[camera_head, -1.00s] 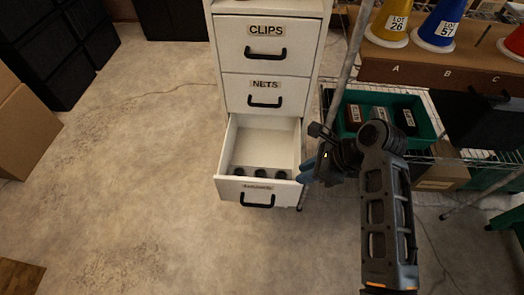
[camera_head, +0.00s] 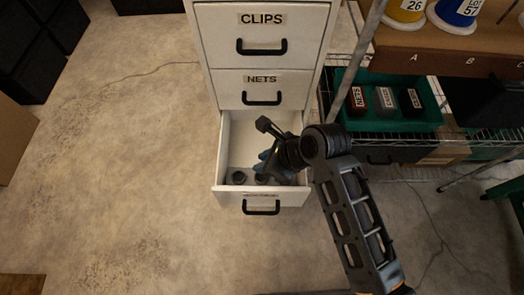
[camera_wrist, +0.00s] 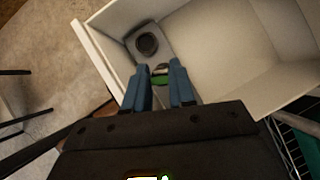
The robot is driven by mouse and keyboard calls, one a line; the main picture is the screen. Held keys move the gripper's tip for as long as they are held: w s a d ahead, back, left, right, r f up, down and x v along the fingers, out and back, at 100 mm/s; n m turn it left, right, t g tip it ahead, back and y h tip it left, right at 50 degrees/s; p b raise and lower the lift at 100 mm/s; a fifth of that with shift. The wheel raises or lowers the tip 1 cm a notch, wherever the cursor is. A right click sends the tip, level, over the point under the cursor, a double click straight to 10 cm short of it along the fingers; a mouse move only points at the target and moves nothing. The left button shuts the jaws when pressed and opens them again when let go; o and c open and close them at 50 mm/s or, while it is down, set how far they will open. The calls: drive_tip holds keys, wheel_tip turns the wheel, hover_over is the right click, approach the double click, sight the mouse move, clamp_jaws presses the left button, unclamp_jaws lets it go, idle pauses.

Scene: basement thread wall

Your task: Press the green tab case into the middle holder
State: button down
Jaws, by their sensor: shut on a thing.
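My gripper (camera_head: 268,167) is low inside the open bottom drawer (camera_head: 240,150), near the row of dark round holders at its front. In the wrist view its two blue fingers (camera_wrist: 160,70) are shut on the green tab case (camera_wrist: 160,78), of which only a small green and pale part shows between the tips. The left holder (camera_head: 238,177) and the middle holder (camera_head: 262,178) show in the head view. The right holder is hidden behind my gripper. One round holder (camera_wrist: 146,44) shows just beyond the fingertips in the wrist view. I cannot tell whether the case touches the middle holder.
The white cabinet has shut drawers marked CLIPS (camera_head: 262,28) and NETS (camera_head: 261,88) above the open one. A green bin (camera_head: 420,105) with labelled cases stands on the wire shelf to the right. The floor (camera_head: 120,180) to the left is clear.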

drive_tip(key=shift+f+b, duration=2.55)
drive_tip(key=shift+f, duration=0.7)
drive_tip(key=shift+s+f, duration=0.1)
drive_tip(key=shift+f, duration=0.05)
